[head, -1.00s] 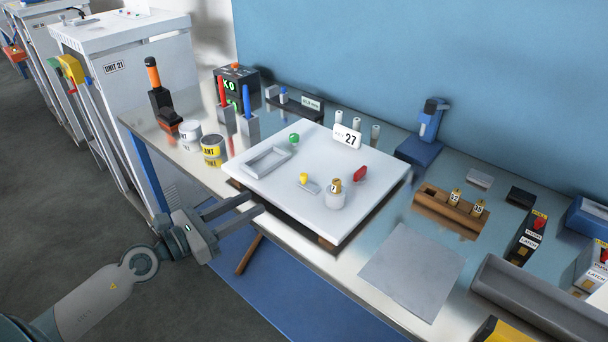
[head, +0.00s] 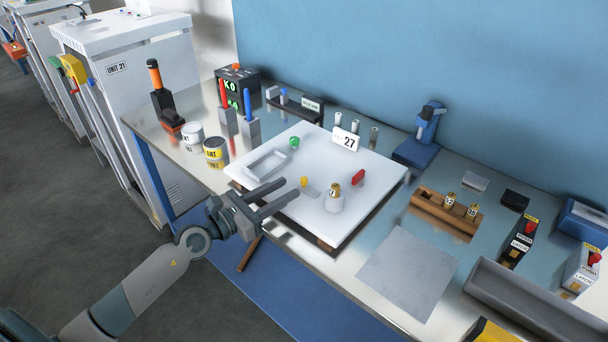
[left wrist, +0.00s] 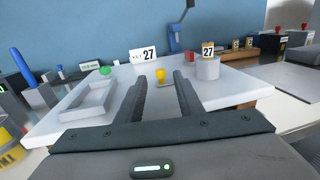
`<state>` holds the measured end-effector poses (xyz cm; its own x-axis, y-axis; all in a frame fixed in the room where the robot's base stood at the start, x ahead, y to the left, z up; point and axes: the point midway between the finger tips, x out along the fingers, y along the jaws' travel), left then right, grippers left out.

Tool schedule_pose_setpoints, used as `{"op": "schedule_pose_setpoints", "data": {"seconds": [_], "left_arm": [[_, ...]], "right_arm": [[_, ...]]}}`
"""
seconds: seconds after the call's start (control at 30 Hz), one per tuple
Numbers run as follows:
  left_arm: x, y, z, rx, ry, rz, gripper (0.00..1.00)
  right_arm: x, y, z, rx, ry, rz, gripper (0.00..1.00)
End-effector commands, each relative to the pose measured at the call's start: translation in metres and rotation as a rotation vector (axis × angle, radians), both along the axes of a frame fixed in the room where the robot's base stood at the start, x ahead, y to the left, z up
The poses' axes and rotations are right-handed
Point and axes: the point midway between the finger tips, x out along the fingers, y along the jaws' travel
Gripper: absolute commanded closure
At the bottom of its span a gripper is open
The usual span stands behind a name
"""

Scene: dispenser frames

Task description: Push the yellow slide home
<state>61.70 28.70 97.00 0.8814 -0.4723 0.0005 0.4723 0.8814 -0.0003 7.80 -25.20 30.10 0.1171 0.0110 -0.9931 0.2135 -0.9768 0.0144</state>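The yellow slide is a small yellow knob (head: 304,181) on a short flat grey strip, on top of the white board (head: 345,215). In the left wrist view the yellow knob (left wrist: 160,75) stands between and beyond my fingertips. My left gripper (head: 284,188) is open and empty, its fingers over the board's front left edge and pointing toward the knob, apart from it. Both fingers also show in the left wrist view (left wrist: 161,84). My right gripper is not in view.
On the board are a grey rectangular frame (head: 266,165), a green knob (head: 294,142), a red knob (head: 358,176), a white cylinder with a brass top (head: 334,202) and a 27 sign (head: 346,139). Cans (head: 215,148) stand left; a wooden rack (head: 443,211) stands right.

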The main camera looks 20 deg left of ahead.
Motion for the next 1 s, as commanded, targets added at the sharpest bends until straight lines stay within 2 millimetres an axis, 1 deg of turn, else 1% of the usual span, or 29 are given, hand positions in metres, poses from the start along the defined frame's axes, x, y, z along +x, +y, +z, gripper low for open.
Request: {"op": "schedule_pose_setpoints", "data": {"seconds": [0.03,0.1,0.3,0.4,0.6,0.9,0.97,1.0], "left_arm": [[0.009,-0.005,0.004,-0.002,-0.001,0.000,0.66],[0.019,-0.010,0.003,-0.001,-0.002,0.000,0.66],[0.045,-0.024,0.002,-0.001,-0.002,-0.001,0.66],[0.055,-0.029,0.002,0.000,-0.001,0.000,0.66],[0.063,-0.034,0.000,0.000,0.000,-0.001,0.66],[0.064,-0.035,0.000,0.000,0.000,-0.001,0.66],[0.064,-0.035,0.000,0.000,0.000,-0.001,0.81],[0.064,-0.035,0.000,0.000,0.000,-0.001,0.90]], "right_arm": [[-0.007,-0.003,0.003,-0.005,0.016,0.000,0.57],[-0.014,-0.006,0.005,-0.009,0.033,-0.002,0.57],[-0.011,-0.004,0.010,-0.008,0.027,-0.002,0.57],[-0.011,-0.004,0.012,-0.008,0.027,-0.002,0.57],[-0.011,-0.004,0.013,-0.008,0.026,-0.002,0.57],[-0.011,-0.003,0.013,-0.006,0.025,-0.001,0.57],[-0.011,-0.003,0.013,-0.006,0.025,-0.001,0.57],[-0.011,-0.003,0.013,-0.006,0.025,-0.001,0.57]]}}
